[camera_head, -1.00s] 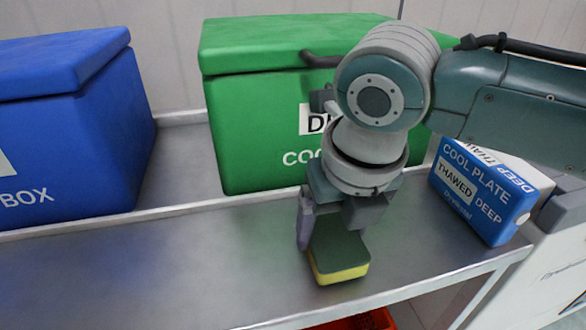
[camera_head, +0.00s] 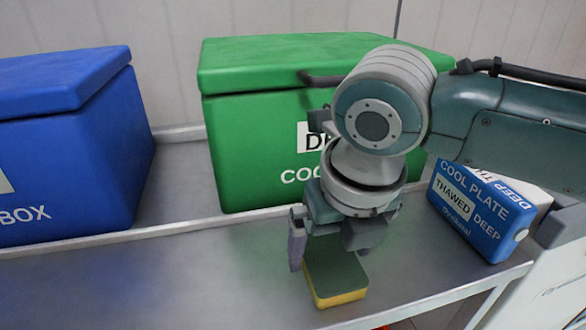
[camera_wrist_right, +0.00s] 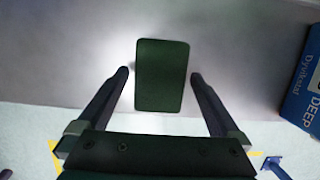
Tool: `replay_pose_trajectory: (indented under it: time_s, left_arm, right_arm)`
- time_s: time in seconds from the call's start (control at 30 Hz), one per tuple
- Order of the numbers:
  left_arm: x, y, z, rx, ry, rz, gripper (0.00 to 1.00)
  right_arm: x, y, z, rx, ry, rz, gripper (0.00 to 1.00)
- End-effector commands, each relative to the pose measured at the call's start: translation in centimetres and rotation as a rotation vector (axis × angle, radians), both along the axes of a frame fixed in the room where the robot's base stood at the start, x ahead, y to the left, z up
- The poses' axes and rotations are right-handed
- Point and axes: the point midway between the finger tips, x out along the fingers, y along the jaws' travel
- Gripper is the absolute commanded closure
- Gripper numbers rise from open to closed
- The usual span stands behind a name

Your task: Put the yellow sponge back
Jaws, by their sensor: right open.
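The yellow sponge (camera_head: 336,280) has a dark green top and a yellow lower layer. It lies flat on the metal shelf (camera_head: 200,290) near its front edge. My right gripper (camera_head: 328,250) is open directly above it, with a finger on either side. In the right wrist view the sponge (camera_wrist_right: 162,75) shows its green face between and beyond the two open fingertips (camera_wrist_right: 159,75), with a gap on each side. My left gripper is not in view.
A green box (camera_head: 255,140) with a lid stands behind my right arm. A blue box (camera_head: 70,150) stands at the left. The shelf left of the sponge is clear.

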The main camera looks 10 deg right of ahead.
Motion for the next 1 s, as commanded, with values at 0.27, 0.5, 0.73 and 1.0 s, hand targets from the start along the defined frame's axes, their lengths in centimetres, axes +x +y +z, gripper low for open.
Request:
replay_pose_trajectory:
  time_s: [0.27, 0.5, 0.73, 1.0]
  left_arm:
    - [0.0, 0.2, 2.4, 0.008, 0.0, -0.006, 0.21]
    - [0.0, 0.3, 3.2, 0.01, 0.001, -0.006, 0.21]
    - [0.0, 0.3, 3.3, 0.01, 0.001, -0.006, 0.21]
    - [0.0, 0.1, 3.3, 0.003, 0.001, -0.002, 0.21]
  right_arm:
    - [-1.4, -0.1, 6.4, 0.0, -0.005, 0.003, 0.0]
    - [-2.5, -0.1, 10.1, 0.001, -0.002, 0.001, 0.0]
    - [-2.9, -0.1, 10.9, 0.002, 0.001, -0.004, 0.0]
    - [-7.0, 4.0, 8.6, 0.304, 0.053, -0.496, 0.0]
